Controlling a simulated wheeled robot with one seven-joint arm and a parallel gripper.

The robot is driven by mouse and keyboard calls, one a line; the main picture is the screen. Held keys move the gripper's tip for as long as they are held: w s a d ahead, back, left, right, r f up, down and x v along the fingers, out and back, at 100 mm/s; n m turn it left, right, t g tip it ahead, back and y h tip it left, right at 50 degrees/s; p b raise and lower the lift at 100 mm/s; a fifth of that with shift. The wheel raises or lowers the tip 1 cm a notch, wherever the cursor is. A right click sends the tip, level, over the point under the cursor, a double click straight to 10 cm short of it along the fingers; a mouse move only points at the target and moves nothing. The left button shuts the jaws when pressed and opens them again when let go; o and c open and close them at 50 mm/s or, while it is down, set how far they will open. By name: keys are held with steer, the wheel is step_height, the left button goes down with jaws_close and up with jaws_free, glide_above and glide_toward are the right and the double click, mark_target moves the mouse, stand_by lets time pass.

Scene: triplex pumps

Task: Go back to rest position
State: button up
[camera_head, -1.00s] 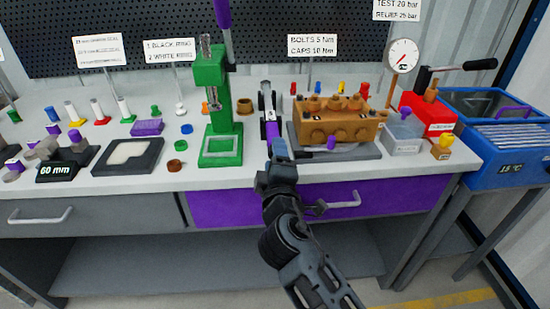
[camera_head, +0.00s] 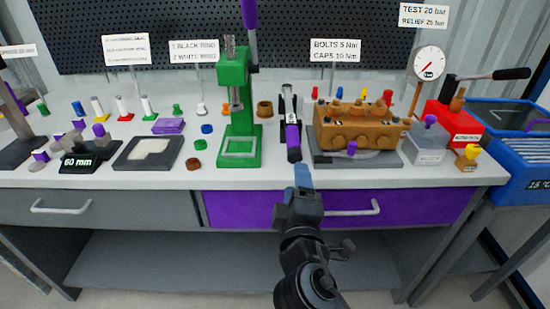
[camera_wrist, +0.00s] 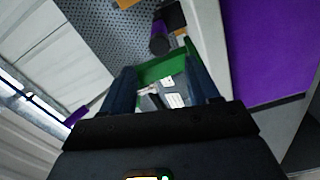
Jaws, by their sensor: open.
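My gripper (camera_head: 303,172) has blue fingers and is in front of the bench's front edge, above the purple drawer in the head view. In the wrist view its two fingers (camera_wrist: 163,78) stand apart with nothing held between them. A tool with a purple handle (camera_head: 293,142) lies in a black holder (camera_head: 288,103), just beyond the fingertips in the head view. A small gap shows between handle and fingertips.
A green press (camera_head: 236,100) stands left of the holder, and a brass pump block (camera_head: 357,127) right of it. A purple drawer (camera_head: 345,208) with a handle is below. A blue bath (camera_head: 520,160) is at the right. The floor in front is free.

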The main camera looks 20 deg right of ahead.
steer(key=s+f+m+g+y, duration=0.1)
steer(key=s+f+m+y, duration=0.3)
steer(key=s, duration=0.7)
steer(key=s+f+n+g+y, duration=0.1)
steer(key=s+f, duration=0.5)
steer(key=s, duration=0.4)
steer(key=s+d+r+m, duration=0.1)
steer(key=s+r+m, duration=0.3)
steer(key=s, duration=0.5)
steer(key=s+d+r+m, duration=0.2)
steer(key=s+r+m, duration=0.2)
steer(key=s, duration=0.6)
steer(key=shift+d+r+y, duration=0.3)
steer(key=shift+s, duration=0.1)
